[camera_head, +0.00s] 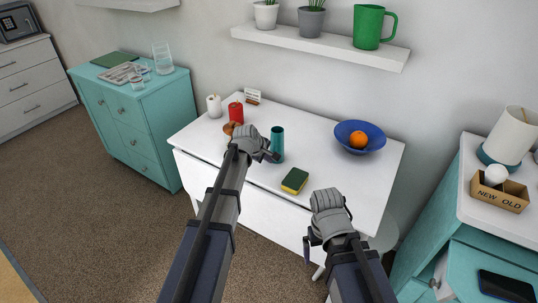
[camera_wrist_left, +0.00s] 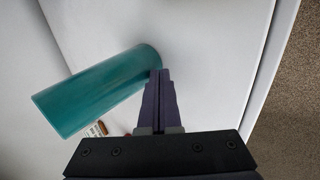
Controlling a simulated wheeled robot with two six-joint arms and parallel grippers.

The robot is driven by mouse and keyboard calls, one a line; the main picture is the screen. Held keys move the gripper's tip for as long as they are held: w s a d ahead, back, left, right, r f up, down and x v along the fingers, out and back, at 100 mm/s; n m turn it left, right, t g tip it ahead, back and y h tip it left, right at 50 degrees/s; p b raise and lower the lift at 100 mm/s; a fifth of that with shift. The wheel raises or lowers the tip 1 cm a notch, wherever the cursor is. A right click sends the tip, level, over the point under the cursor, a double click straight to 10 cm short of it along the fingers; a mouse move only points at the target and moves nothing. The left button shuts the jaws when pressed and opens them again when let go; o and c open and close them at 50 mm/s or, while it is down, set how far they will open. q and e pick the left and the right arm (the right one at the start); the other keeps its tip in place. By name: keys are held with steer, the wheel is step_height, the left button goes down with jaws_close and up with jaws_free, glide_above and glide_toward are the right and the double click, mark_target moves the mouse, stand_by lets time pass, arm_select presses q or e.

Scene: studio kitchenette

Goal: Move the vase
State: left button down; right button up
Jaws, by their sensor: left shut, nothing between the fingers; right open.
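The vase (camera_head: 278,145) is a teal cylinder standing upright on the white table (camera_head: 232,176). In the left wrist view the vase (camera_wrist_left: 98,90) fills the left side. My left gripper (camera_head: 268,156) is at the vase's left side in the head view, with its fingers shut and empty; whether they touch the vase I cannot tell. In the left wrist view the closed fingertips (camera_wrist_left: 159,76) are beside one end of the vase. My right gripper (camera_head: 309,248) is open and empty, near the table's front edge, well apart from the vase.
A green and yellow sponge (camera_head: 295,181) lies right of the vase. A blue bowl (camera_head: 345,139) with an orange (camera_head: 358,140) stands behind right. The table's right front is clear.

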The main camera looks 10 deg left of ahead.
mark_target(276, 144)
arm_select(q)
steer(key=shift+w+d, duration=0.35)
steer(key=shift+w, duration=0.5)
steer(key=shift+w+d, duration=0.3)
steer(key=shift+w, duration=0.6)
steer(key=shift+w+d, duration=0.35)
steer(key=shift+w, duration=0.5)
steer(key=shift+w, duration=0.15)
steer(key=shift+w+d, duration=0.35)
steer(key=shift+w, duration=0.5)
steer(key=shift+w+d, duration=0.35)
steer(key=shift+w, duration=0.5)
steer(key=shift+w+d, duration=0.35)
steer(key=shift+w, duration=0.5)
steer(key=shift+s+a+r+p, duration=0.35)
steer(key=shift+s+r+p, duration=0.15)
steer(key=shift+s, duration=0.45)
steer(key=shift+s+a+r+p, duration=0.4)
steer(key=shift+s+r+p, duration=0.15)
steer(key=shift+s, duration=0.45)
steer(key=shift+s+a+r+p, duration=0.35)
steer(key=shift+s+r+p, duration=0.15)
steer(key=shift+s, duration=0.45)
